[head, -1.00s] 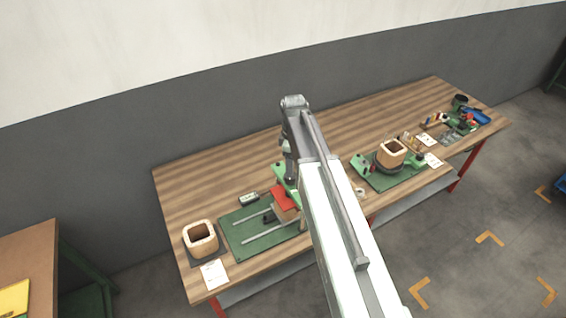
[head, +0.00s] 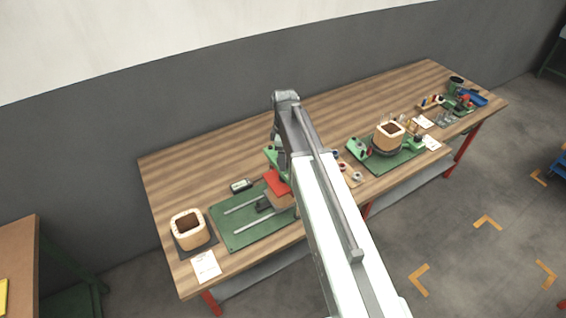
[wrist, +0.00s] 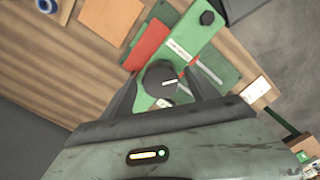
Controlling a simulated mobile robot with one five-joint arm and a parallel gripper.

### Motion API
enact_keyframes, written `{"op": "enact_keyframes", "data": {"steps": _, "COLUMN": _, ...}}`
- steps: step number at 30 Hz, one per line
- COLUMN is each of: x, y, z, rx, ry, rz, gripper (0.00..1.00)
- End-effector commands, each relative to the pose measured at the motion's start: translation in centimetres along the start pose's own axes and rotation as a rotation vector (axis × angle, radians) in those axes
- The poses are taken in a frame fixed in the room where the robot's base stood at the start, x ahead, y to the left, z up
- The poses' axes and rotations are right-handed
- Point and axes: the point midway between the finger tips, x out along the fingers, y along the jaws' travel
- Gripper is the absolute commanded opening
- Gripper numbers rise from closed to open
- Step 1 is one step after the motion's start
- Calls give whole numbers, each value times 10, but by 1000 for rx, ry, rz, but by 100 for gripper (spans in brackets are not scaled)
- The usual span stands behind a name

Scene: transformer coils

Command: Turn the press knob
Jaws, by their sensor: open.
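The press knob (wrist: 161,78) is a dark round knob with a pale pointer line, seen in the wrist view on the green press (wrist: 190,38). My gripper (wrist: 160,86) is open, with one dark finger on each side of the knob. I cannot tell whether the fingers touch it or how far above it they are. In the head view the green press (head: 272,156) shows beside my arm, with a red block (head: 277,182) in front of it. My arm hides the knob and the fingertips there.
A green mat (head: 228,237) with two rails lies in front of the press. A wooden coil former (head: 188,226) and a paper card (head: 206,266) are on the left; another former (head: 389,134) stands right. The bench's back strip (head: 350,92) is clear.

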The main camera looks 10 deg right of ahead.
Motion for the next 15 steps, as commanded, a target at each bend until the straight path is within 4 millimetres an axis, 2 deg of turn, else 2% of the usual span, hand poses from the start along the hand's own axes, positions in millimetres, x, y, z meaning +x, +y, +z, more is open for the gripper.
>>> {"op": "enact_keyframes", "data": {"steps": 4, "x": -2, "y": 0, "z": 0, "rx": 0, "ry": 0, "rz": 0, "gripper": 68}}
{"op": "enact_keyframes", "data": {"steps": 5, "x": -2, "y": 0, "z": 0, "rx": 0, "ry": 0, "rz": 0, "gripper": 65}}
{"op": "enact_keyframes", "data": {"steps": 11, "x": -2, "y": 0, "z": -1, "rx": -1, "ry": 0, "rz": 0, "gripper": 10}}
{"op": "enact_keyframes", "data": {"steps": 12, "x": -2, "y": 0, "z": -1, "rx": -1, "ry": 0, "rz": 0, "gripper": 6}}
{"op": "enact_keyframes", "data": {"steps": 15, "x": -2, "y": 0, "z": -1, "rx": 26, "ry": 0, "rz": 0, "gripper": 6}}
